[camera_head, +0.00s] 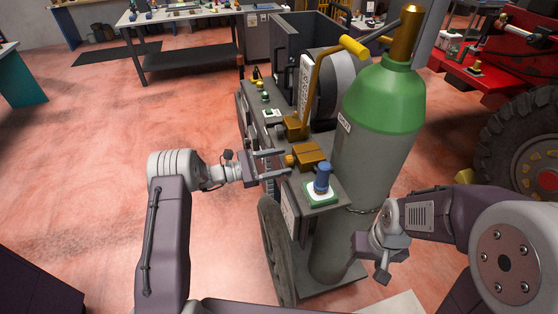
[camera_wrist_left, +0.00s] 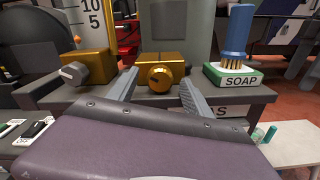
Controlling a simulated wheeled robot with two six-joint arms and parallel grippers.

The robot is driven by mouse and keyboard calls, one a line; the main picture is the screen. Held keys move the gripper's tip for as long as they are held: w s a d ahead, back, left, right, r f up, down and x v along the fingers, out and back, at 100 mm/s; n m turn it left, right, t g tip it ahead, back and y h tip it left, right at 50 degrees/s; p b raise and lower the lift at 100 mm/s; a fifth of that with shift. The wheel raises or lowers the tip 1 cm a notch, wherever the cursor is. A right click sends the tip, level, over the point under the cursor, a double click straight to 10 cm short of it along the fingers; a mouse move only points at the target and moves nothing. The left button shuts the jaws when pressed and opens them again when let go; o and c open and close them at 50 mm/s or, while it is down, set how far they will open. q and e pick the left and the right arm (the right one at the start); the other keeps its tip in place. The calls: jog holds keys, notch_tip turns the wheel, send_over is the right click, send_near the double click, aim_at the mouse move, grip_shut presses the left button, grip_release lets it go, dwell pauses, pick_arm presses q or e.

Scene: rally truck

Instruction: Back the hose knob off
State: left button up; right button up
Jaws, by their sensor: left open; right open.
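A gold valve block (camera_head: 310,155) sits on the cart's shelf, with a round gold knob on its front. In the left wrist view the knob (camera_wrist_left: 159,77) faces me on the block (camera_wrist_left: 174,60). My left gripper (camera_head: 287,163) is open, its fingers pointing at the knob from the left. In the left wrist view its two fingers (camera_wrist_left: 158,92) lie either side of the knob, apart from it as far as I can tell. My right gripper (camera_head: 384,262) hangs low at the right, near the green-topped cylinder (camera_head: 377,130), open and apparently empty.
A second gold block (camera_wrist_left: 90,68) with a grey knob (camera_wrist_left: 73,73) stands left of the valve. A blue brush (camera_wrist_left: 236,35) stands on the soap dish (camera_wrist_left: 233,76) to its right. A red truck (camera_head: 485,80) is at the right. The floor at left is clear.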

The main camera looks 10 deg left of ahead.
pick_arm(q)
jog(key=shift+c, duration=0.3)
jog(key=shift+d, duration=0.1)
grip_shut()
jog(key=n, duration=0.3)
jog(key=shift+b, duration=0.3)
jog(key=shift+w+n, duration=0.1)
jog(key=shift+n, duration=1.8)
jog(key=shift+o, duration=0.3)
grip_release()
